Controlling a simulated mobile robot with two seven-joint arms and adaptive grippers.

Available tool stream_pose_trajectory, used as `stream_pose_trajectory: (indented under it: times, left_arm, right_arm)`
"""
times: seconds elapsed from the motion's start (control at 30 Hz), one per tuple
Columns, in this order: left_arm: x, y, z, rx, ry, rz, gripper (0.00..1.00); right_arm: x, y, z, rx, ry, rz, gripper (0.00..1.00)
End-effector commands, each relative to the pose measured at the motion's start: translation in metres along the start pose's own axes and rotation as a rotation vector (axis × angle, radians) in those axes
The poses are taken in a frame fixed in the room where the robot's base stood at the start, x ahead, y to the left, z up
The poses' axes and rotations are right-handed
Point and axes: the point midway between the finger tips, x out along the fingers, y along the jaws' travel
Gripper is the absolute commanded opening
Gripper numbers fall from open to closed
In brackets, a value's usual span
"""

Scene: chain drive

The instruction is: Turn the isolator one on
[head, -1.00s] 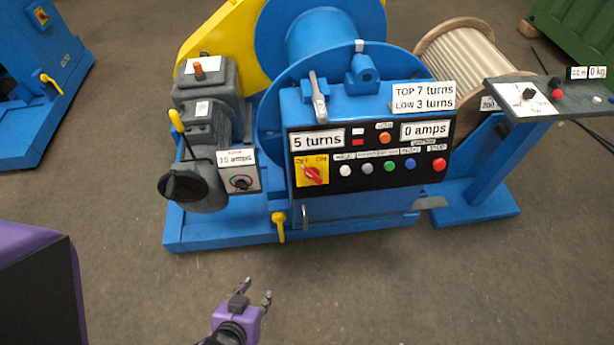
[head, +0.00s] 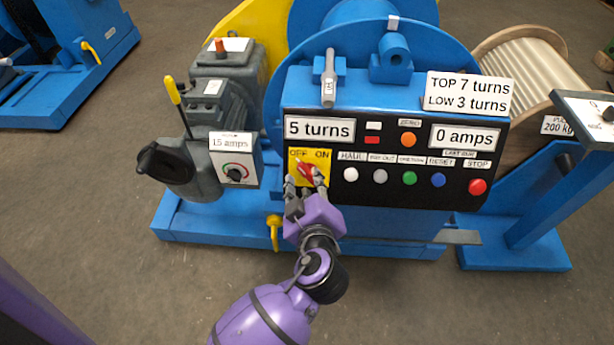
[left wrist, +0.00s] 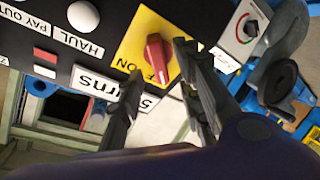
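The isolator is a red rotary knob (head: 306,170) on a yellow plate (head: 323,156) marked OFF and ON, at the left of the winch's black control panel. The knob's upper end seems to lean towards OFF in the head view, though its lower part is partly hidden. My left gripper (head: 304,184) is at the plate with its fingers apart, one on each side of the knob. In the left wrist view, the knob (left wrist: 156,58) lies between the spread fingertips (left wrist: 155,68); I cannot tell whether they touch it. My right gripper is not in view.
The panel (head: 340,200) also has a white button (head: 350,174) close right of the plate, and several other buttons. A grey motor unit with a dial (head: 236,174) stands to the left. A yellow-handled lever (head: 274,232) is below. Floor in front is clear.

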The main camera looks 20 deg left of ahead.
Motion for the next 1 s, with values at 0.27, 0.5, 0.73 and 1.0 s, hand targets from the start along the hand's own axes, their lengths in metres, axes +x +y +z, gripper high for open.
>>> stream_pose_trajectory:
  times: [0.27,0.5,0.73,1.0]
  left_arm:
    - [0.028,0.0,0.0,0.001,-0.001,0.0,0.33]
    - [0.029,-0.001,0.001,0.0,-0.002,-0.001,0.33]
    - [0.029,-0.001,0.001,0.0,-0.002,-0.001,0.07]
    - [0.029,-0.001,0.001,0.004,-0.003,-0.001,0.0]
  right_arm:
    - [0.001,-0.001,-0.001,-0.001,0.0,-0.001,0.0]
    - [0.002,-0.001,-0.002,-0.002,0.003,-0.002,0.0]
    - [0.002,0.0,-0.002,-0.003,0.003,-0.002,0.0]
    - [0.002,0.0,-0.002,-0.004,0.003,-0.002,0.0]
